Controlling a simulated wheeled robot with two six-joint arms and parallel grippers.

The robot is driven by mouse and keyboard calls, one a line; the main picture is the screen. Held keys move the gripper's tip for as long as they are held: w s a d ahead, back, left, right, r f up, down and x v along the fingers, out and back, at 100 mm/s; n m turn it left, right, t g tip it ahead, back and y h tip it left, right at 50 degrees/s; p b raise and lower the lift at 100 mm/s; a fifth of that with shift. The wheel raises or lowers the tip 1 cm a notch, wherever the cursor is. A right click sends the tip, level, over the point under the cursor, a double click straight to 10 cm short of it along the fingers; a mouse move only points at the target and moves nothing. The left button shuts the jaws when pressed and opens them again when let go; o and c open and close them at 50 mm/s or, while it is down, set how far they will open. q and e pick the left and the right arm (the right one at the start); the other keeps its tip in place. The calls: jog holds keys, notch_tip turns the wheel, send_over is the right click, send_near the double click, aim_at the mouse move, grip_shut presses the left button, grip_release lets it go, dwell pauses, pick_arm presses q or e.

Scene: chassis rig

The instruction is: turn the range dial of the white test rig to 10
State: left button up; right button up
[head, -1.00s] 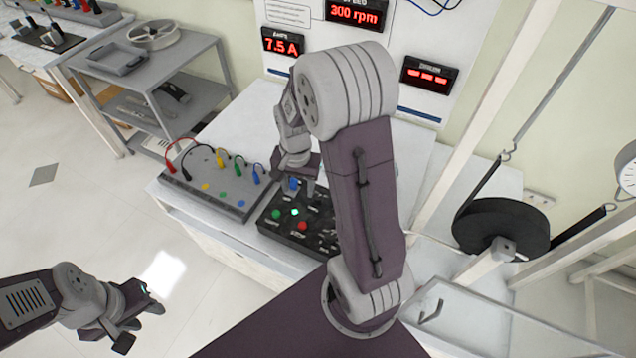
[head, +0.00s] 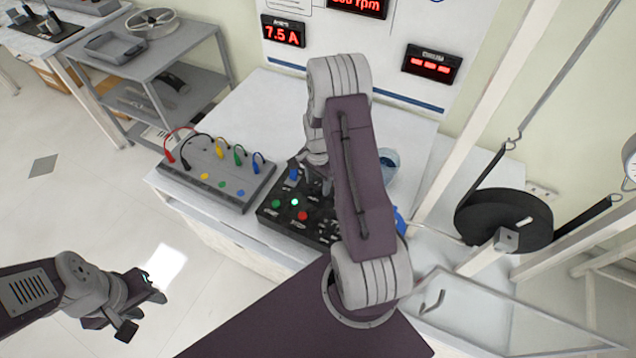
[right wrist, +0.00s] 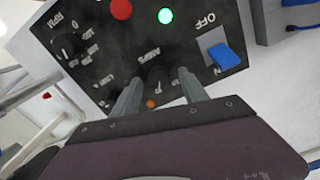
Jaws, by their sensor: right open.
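A black control panel (head: 268,212) lies on the white bench; it has a green light, a red button, a blue switch (head: 293,175) and several dials. In the right wrist view the panel (right wrist: 85,35) appears upside down. A dark dial (right wrist: 157,76) there sits between the two fingers of my right gripper (right wrist: 160,92), which is open; I cannot tell if the fingers touch it. I cannot read its label or setting surely. In the head view my arm hides part of the panel. My left gripper (head: 142,312) is open and empty, out over the floor.
A grey box (head: 215,172) with coloured leads stands left of the panel. Red displays, one reading 7.5 A (head: 283,34), are on the white back board. A blue-rimmed container (head: 389,163) stands behind my right arm. A black disc (head: 503,220) hangs at the right.

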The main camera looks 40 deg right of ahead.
jog(key=shift+f, duration=0.35)
jog(key=shift+a, duration=0.1)
jog(key=shift+c, duration=0.3)
grip_shut()
jog(key=shift+n, duration=0.4)
jog(key=n, duration=0.5)
jog(key=shift+r+p, duration=0.1)
jog(key=shift+p, duration=0.2)
jog(key=n, duration=0.6)
